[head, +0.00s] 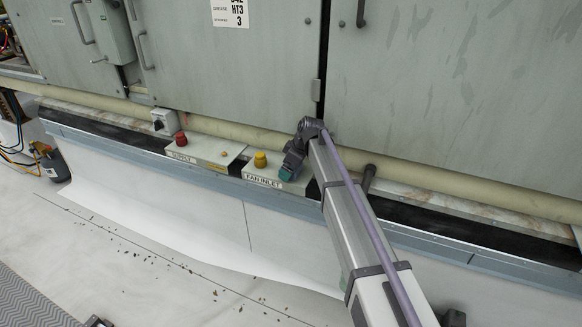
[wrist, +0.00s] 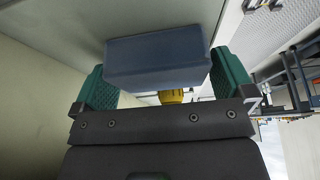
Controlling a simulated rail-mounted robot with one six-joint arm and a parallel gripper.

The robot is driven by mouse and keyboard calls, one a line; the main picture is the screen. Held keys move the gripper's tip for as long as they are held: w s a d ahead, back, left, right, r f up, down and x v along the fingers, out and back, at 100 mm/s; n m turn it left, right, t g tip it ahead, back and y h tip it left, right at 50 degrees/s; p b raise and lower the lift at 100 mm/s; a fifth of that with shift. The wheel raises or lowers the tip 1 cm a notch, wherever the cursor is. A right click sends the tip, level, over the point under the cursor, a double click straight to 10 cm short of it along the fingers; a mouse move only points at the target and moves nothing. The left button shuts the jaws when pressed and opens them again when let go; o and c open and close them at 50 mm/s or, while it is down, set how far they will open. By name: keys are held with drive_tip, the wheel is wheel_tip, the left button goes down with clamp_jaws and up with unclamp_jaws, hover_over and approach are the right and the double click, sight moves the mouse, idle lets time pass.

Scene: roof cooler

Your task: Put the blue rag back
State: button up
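The blue rag (wrist: 155,55) shows in the wrist view as a folded, block-like bundle between my two green fingers. It spans the gap and meets both of them, so my gripper (wrist: 163,78) looks shut on it. I cannot make the rag out in the head view. There my gripper (head: 287,174) points down, with a green finger low over the right end of the FAN INLET box, beside the yellow knob (head: 260,160). In the wrist view the yellow knob (wrist: 172,96) shows just below the rag, partly hidden.
The FAN INLET box (head: 262,181) and the SUPPLY box (head: 206,151) with a red knob (head: 181,139) sit along the ledge. A cream pipe (head: 230,131) and grey cabinet doors (head: 455,95) stand close behind. The pale roof floor (head: 130,215) in front is mostly open.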

drive_tip(key=p+v, duration=1.1)
drive_tip(key=v, duration=0.1)
drive_tip(key=s+d+m+h, duration=0.1)
drive_tip(key=s+d+m, duration=0.45)
drive_tip(key=s, duration=0.65)
drive_tip(key=s+d+m+g+h, duration=0.15)
drive_tip(key=s+d+m, duration=0.25)
drive_tip(key=s+d, duration=0.5)
drive_tip(key=s+d+m+h, duration=0.2)
drive_tip(key=s+d+m, duration=0.3)
drive_tip(key=s, duration=0.9)
wheel_tip(320, 180, up, 7)
drive_tip(key=p, duration=0.8)
drive_tip(key=shift+w+a+p, duration=0.3)
drive_tip(key=shift+w, duration=0.05)
drive_tip(key=shift+r, duration=0.1)
drive_tip(key=shift+c, duration=0.5)
